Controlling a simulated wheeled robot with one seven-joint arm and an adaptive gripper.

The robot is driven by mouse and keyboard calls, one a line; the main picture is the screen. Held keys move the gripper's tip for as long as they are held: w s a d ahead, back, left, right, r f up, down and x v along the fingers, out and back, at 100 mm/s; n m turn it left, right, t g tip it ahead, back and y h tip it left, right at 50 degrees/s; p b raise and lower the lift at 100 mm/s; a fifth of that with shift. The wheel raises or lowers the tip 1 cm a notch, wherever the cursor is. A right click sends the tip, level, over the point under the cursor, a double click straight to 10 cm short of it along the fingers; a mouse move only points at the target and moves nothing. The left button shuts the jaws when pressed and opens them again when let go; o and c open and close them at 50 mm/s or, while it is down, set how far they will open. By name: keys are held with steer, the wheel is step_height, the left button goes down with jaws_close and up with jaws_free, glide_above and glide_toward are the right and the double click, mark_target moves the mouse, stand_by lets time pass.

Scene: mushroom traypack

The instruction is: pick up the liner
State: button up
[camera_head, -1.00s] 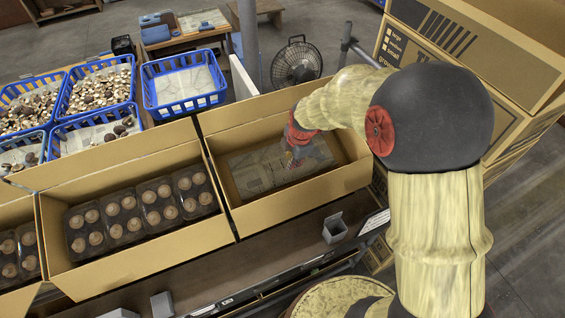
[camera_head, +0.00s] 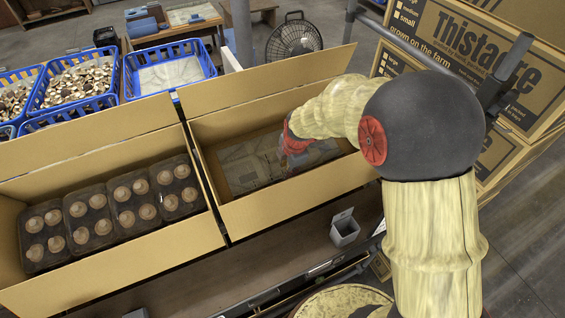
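A flat grey printed sheet, apparently the liner (camera_head: 245,168), lies on the floor of the right open cardboard box (camera_head: 222,216). My gripper (camera_head: 287,165) reaches down into this box, over the right part of the sheet. Its red part shows, but its fingertips are small and partly hidden by my arm. I cannot tell whether they are open or shut, or touch the sheet. Another pale grey sheet (camera_head: 172,77) lines the empty blue crate (camera_head: 170,92) at the back.
The left cardboard box (camera_head: 130,262) holds dark trays of brown mushrooms (camera_head: 125,193). Blue crates of mushrooms (camera_head: 78,85) stand behind. A small grey bin (camera_head: 345,228) sits in front of the right box. A fan (camera_head: 293,40) and printed cartons (camera_head: 480,45) stand beyond and to the right.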

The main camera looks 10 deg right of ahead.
steer(key=b+x, duration=0.1)
steer(key=x, duration=0.3)
steer(key=b+x, duration=0.1)
steer(key=x, duration=0.3)
steer(key=shift+w+d, duration=0.1)
steer(key=shift+d, duration=0.05)
steer(key=shift+c, duration=1.1)
steer(key=c, duration=0.4)
jaws_close()
